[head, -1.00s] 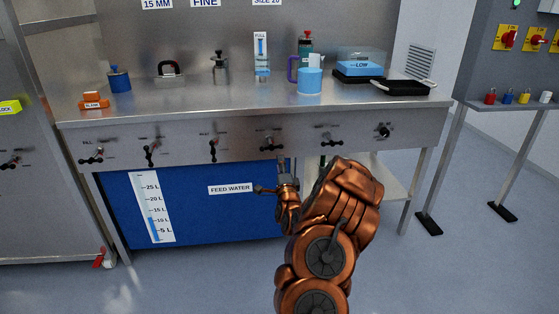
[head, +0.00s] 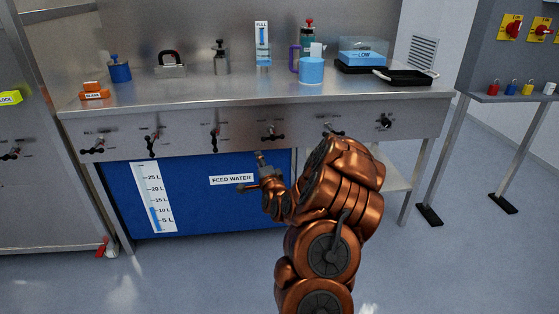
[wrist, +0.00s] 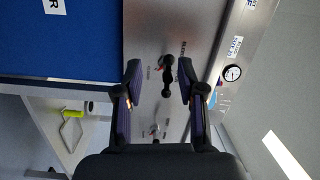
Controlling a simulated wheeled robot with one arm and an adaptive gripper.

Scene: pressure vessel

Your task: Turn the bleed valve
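A dark lever handle with round knobs (wrist: 168,75) sits on the steel front panel in the wrist view, with a small label beside it that seems to read "BLEED". It appears to be the middle-right handle (head: 272,132) in the head view. My gripper (wrist: 158,72) is open, with one finger to each side of this handle in the picture. The fingers look apart from it, and the remaining distance is hard to judge. In the head view my gripper (head: 251,172) is below the handle, in front of the blue tank, and empty.
Several similar handles line the panel, including one to the right (head: 334,129), partly near my arm. The steel bench top (head: 200,92) above holds a blue mug (head: 311,70), a black tray (head: 405,77) and other items. A "FEED WATER" sign (head: 231,179) marks the blue tank.

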